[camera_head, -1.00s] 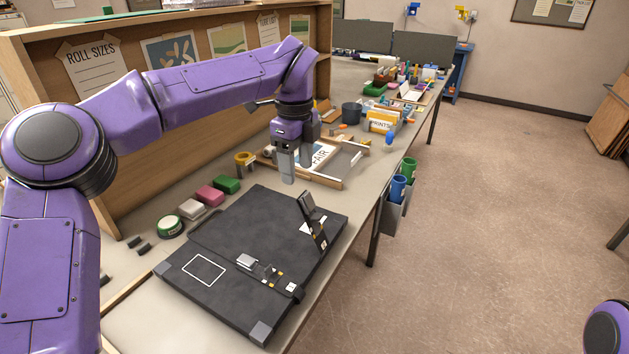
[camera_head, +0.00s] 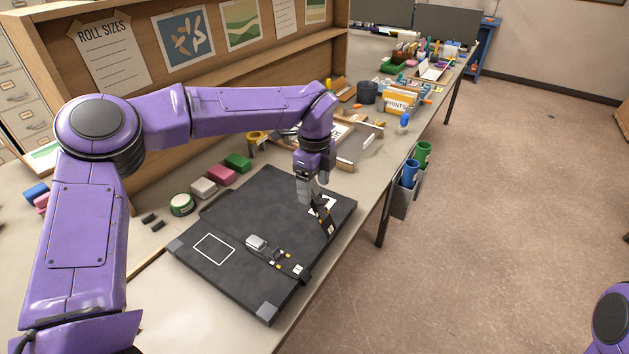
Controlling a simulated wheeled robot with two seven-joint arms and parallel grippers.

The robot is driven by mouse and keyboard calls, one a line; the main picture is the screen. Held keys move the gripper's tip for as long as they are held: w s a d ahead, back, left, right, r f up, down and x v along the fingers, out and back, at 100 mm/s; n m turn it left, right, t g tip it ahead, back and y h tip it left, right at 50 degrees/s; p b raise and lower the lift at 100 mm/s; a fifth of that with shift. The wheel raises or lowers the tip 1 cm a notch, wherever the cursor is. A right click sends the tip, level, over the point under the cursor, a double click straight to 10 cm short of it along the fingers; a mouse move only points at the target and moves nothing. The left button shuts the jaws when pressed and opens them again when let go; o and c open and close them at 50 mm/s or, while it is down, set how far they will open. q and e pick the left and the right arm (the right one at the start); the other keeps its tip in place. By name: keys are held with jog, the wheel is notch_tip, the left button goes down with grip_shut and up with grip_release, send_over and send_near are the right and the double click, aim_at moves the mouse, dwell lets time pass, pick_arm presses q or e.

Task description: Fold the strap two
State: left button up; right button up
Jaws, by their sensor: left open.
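A black portfolio case (camera_head: 235,215) lies flat on the bench, with grey corners and a white outlined rectangle. A second strap (camera_head: 326,218) stands up at the far right part of the case, over a white patch. My left gripper (camera_head: 309,198) is open and points down at the upper end of this standing strap. Its fingers partly cover the strap, and I cannot tell whether they touch it. My right gripper is out of view.
Green, pink and white blocks (camera_head: 204,187) and a tape roll (camera_head: 182,204) sit along the case's left edge. Cups in a holder (camera_head: 405,190) hang from the bench's right edge.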

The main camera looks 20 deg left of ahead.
pick_arm(q)
jog(key=shift+s+a+r, duration=0.15)
jog(key=shift+s+r, duration=0.3)
jog(key=shift+s, duration=0.15)
jog(key=c, duration=0.9)
grip_shut()
jog(key=shift+w+a+f, duration=0.15)
jog(key=shift+w, duration=0.05)
jog(key=shift+a+f+h+b, duration=0.25)
jog(key=shift+a+h+b, duration=0.05)
jog(key=shift+b, duration=0.15)
jog(key=shift+w+a+f+h+b, duration=0.15)
jog(key=shift+a+f+h+b, duration=0.75)
jog(key=shift+a+f, duration=0.25)
jog(key=shift+w+a+f+h+b, duration=0.2)
jog(key=shift+a+f+h+b, duration=0.55)
jog(key=shift+a+f+b, duration=0.4)
jog(key=shift+w+a+f+h+b, duration=0.15)
jog(key=shift+a+f+h+b, duration=0.7)
jog(key=shift+a+f, duration=0.3)
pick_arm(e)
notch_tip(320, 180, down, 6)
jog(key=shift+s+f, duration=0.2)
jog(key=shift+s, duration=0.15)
pick_arm(q)
jog(key=shift+r, duration=0.1)
